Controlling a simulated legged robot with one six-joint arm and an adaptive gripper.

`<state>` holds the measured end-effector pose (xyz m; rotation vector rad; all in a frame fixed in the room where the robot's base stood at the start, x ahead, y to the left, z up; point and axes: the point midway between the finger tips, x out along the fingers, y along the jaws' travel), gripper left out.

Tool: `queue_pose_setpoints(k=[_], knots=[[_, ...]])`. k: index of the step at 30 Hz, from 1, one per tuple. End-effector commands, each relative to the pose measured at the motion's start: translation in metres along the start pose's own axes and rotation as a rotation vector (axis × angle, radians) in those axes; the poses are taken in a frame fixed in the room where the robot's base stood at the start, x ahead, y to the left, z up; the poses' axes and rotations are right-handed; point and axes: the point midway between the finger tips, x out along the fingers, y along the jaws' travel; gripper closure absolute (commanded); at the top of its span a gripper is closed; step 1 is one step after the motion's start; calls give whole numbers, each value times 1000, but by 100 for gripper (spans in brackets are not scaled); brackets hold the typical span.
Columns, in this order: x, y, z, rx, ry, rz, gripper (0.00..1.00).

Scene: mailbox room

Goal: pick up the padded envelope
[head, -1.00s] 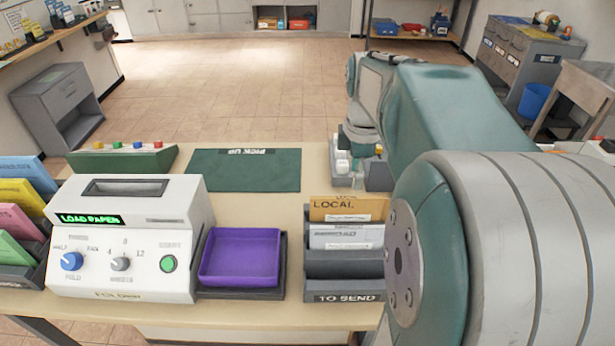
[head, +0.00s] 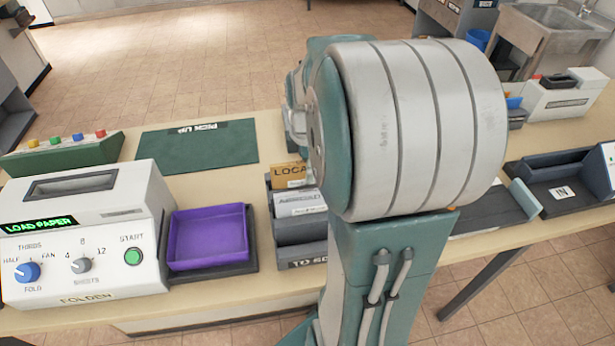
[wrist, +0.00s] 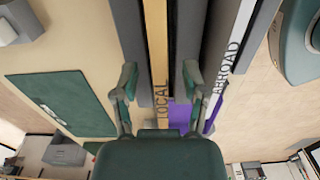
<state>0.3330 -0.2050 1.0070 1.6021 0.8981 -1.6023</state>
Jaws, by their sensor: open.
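No padded envelope can be made out for certain in either view. A grey rack (head: 300,233) stands on the table in the head view, with a tan LOCAL piece (head: 289,174) and a whitish labelled piece in front of it. In the wrist view the tan LOCAL edge (wrist: 158,45) runs between the fingers of my gripper (wrist: 160,75), and a white ABROAD edge (wrist: 232,50) lies to its right. My gripper is open, its fingers apart over the rack and nothing visibly held. In the head view my arm hides the gripper and part of the rack.
A purple tray (head: 208,258) and a folding machine (head: 85,235) stand left of the rack. A green PICK UP mat (head: 195,147) lies bare behind them. A dark IN tray (head: 565,200) and a white device (head: 560,98) are at the right.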

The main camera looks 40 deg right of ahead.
Motion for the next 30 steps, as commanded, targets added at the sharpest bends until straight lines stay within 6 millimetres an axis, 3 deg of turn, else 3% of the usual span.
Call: queue_pose_setpoints(k=[6,8,10,11,23,30], knots=[[1,0,0,0,0,0,43],[1,0,0,0,0,0,65],[1,0,0,0,0,0,96],[1,0,0,0,0,0,100],[-1,0,0,0,0,0,100],[-40,1,0,0,0,5,100]])
